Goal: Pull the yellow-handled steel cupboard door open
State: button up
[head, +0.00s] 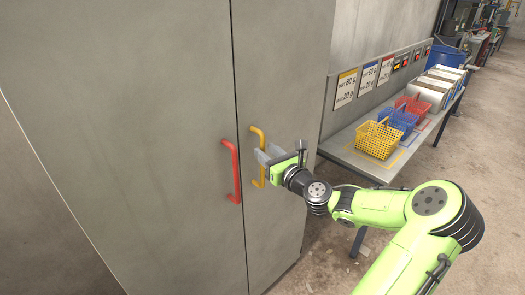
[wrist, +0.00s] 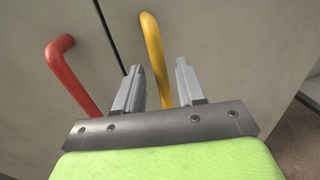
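The steel cupboard has two grey doors with a dark seam between them. The right door (head: 285,75) carries a yellow handle (head: 258,150), a vertical bar. It appears closed. My gripper (head: 266,157) is at the yellow handle, level with its middle. In the wrist view the gripper (wrist: 160,80) is open, with one finger on each side of the yellow handle (wrist: 154,50). A gap shows between the handle and the right finger; the left finger is nearer to it. Whether either finger touches it, I cannot tell.
A red handle (head: 234,172) is on the left door, close beside the yellow one. A bench (head: 345,150) with yellow (head: 378,140), blue (head: 398,121) and red (head: 413,106) baskets stands right of the cupboard. Bare floor (head: 315,265) lies in front of the bench.

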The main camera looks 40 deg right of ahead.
jog(key=shift+w+d, duration=0.15)
jog(key=shift+w, duration=0.6)
jog(key=shift+w+d, duration=0.15)
jog(key=shift+w, duration=0.55)
grip_shut()
